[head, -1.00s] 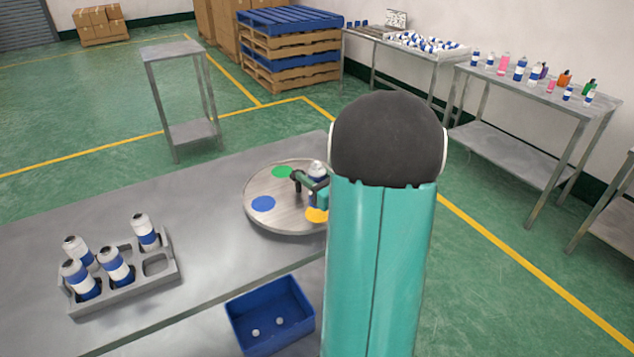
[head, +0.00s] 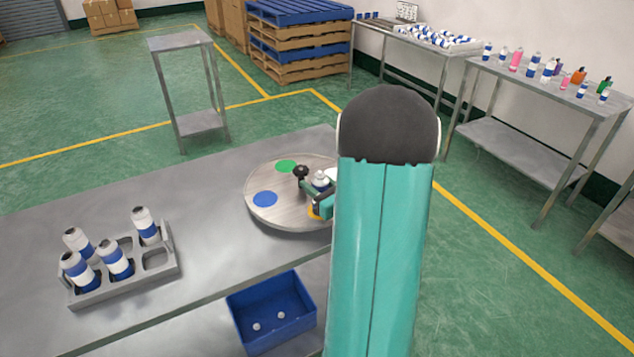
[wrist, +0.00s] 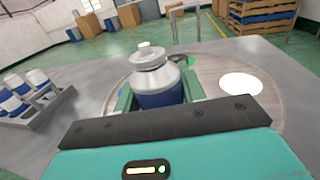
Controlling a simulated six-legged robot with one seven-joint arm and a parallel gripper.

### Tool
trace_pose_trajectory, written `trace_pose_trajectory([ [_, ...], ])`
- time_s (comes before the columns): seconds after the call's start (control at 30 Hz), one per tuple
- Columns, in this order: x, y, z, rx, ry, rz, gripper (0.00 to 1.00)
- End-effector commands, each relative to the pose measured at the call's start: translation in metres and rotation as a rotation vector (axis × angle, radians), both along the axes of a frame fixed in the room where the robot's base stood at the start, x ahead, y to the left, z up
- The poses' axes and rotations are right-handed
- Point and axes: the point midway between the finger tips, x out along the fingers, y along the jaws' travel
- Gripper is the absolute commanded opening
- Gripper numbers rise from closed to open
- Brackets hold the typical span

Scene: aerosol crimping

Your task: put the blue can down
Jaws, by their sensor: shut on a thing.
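My gripper (wrist: 158,98) is shut on the blue can (wrist: 158,84), a white-topped can with a blue band and a small white nozzle, upright between the fingers in the wrist view. In the head view the can (head: 320,181) is over or on the round turntable (head: 262,214), close to an orange spot (head: 314,212). Whether its base touches the turntable is hidden. The turntable also has a blue spot (head: 265,199) and a green spot (head: 286,166), both uncovered. A white spot (wrist: 240,84) shows in the wrist view. My arm hides the turntable's right side in the head view.
A grey rack (head: 124,284) with several blue-and-white cans and an empty slot stands on the left of the bench (head: 215,245). A small dark post (head: 300,172) stands at the turntable beside my gripper. A blue bin (head: 272,312) with two white caps sits below the bench edge.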

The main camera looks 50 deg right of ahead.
Motion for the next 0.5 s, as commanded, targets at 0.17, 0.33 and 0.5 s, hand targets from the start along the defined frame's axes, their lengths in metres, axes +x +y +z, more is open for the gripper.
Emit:
trace_pose_trajectory([
  [0.17, 0.0002, -0.0003, -0.0005, 0.0, 0.0, 0.0, 0.62],
  [0.33, 0.0004, -0.0009, -0.0004, 0.0, 0.0, 0.0, 0.62],
  [0.5, 0.0004, -0.0018, 0.0042, -0.002, -0.001, 0.0, 0.62],
])
